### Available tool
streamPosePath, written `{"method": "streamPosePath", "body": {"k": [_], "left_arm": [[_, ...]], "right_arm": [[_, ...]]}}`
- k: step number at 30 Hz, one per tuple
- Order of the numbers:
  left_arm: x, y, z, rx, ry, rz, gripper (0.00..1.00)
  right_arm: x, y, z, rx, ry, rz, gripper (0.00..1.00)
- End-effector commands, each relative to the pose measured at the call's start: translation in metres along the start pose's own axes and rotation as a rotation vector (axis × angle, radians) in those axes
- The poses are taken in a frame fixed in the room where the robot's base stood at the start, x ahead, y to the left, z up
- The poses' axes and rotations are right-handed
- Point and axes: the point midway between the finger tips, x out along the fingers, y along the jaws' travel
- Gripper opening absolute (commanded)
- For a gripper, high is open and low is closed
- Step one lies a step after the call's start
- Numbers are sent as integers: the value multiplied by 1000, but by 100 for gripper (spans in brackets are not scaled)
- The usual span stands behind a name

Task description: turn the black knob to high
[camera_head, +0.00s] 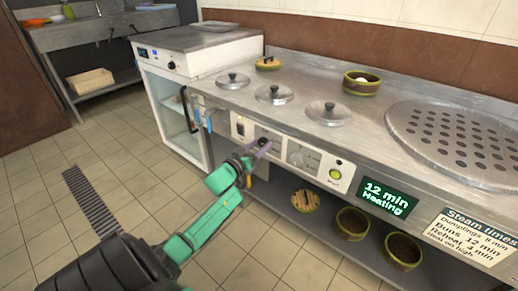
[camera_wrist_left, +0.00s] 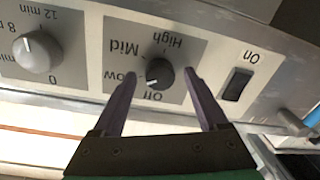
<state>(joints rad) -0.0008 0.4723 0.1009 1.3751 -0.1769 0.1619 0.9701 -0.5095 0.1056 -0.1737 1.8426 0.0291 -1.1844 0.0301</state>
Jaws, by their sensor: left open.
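The black knob (camera_wrist_left: 159,72) sits on a grey dial plate marked Off, Low, Mid and High, which appears upside down in the left wrist view. Its small pale mark points toward the Off lettering. My left gripper (camera_wrist_left: 160,77) is open, with one purple finger on each side of the knob and gaps between. In the head view my left gripper (camera_head: 262,147) is at the front panel of the steel counter and mostly hides the knob. My right gripper is not in view.
A black On switch (camera_wrist_left: 237,84) and a grey timer knob (camera_wrist_left: 37,52) flank the dial. The steel counter (camera_head: 330,75) holds several lids and a perforated plate (camera_head: 455,140). A green display (camera_head: 386,198) reads "12 min Heating". Bowls (camera_head: 352,222) stand on the lower shelf.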

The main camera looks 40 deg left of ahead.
Motion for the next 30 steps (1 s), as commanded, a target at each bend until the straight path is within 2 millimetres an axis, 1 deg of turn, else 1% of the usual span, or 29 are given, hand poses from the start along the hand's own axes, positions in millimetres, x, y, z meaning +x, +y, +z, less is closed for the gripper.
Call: {"method": "streamPosePath", "body": {"k": [6, 7, 8, 9, 11, 12, 13, 22, 30], "left_arm": [[1, 0, 0, 0, 0, 0, 76], [1, 0, 0, 0, 0, 0, 68], [1, 0, 0, 0, 0, 0, 57], [1, 0, 0, 0, 0, 0, 41], [1, 0, 0, -1, 0, 0, 18], [1, 0, 0, 0, 0, 0, 3], [1, 0, 0, -1, 0, 0, 0], [1, 0, 0, 24, 1, 1, 0], [1, 0, 1, 151, 8, 2, 0]], "right_arm": [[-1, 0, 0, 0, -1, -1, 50], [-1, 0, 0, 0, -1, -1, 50], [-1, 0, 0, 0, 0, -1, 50], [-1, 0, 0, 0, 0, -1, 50], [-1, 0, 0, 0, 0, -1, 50], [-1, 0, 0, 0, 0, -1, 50], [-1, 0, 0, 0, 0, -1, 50], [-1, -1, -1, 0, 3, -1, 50], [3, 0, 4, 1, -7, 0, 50]]}}
